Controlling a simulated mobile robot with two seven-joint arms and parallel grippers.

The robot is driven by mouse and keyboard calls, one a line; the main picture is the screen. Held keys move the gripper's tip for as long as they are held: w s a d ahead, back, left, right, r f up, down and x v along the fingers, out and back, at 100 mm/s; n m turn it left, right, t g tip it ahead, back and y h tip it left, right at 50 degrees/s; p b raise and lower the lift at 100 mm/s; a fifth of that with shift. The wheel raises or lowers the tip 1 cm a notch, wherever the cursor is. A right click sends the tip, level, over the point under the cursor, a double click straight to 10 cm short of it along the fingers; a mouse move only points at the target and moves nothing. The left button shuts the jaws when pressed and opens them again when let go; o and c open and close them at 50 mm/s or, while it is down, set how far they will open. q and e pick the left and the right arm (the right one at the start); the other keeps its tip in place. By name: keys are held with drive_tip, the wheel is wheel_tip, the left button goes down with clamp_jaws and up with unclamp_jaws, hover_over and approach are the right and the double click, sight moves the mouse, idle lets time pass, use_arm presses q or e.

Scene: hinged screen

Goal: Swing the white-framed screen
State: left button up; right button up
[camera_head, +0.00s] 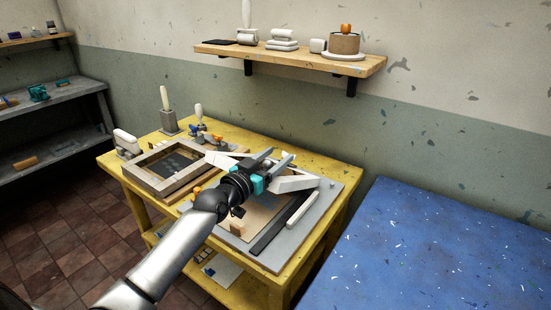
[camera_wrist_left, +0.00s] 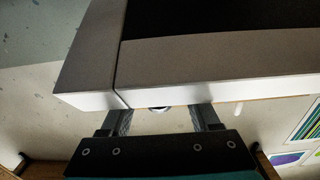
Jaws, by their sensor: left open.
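The white-framed screen shows in the head view as pale bars (camera_head: 294,184) on either side of my left gripper, above the yellow table (camera_head: 110,164). My gripper and wrist hide much of it. In the left wrist view, a corner of the white frame (camera_wrist_left: 220,65) with dark mesh (camera_wrist_left: 220,18) fills the top, very close. My left gripper (camera_head: 276,160) is open. Its two fingers (camera_wrist_left: 160,118) reach up to the near edge of the frame in the left wrist view. I cannot tell whether they touch it. My right gripper is not in view.
A wooden-framed screen (camera_head: 145,178) lies at the table's left. A grey board (camera_head: 268,262) with a dark strip and a white bar lies under my arm. Small tools stand at the back. A wall shelf (camera_head: 290,59) hangs behind. A blue table (camera_head: 430,250) is at right.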

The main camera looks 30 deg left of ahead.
use_arm(q)
drive_tip(key=shift+w, duration=0.1)
drive_tip(key=shift+c, duration=0.2)
clamp_jaws()
idle(1.3)
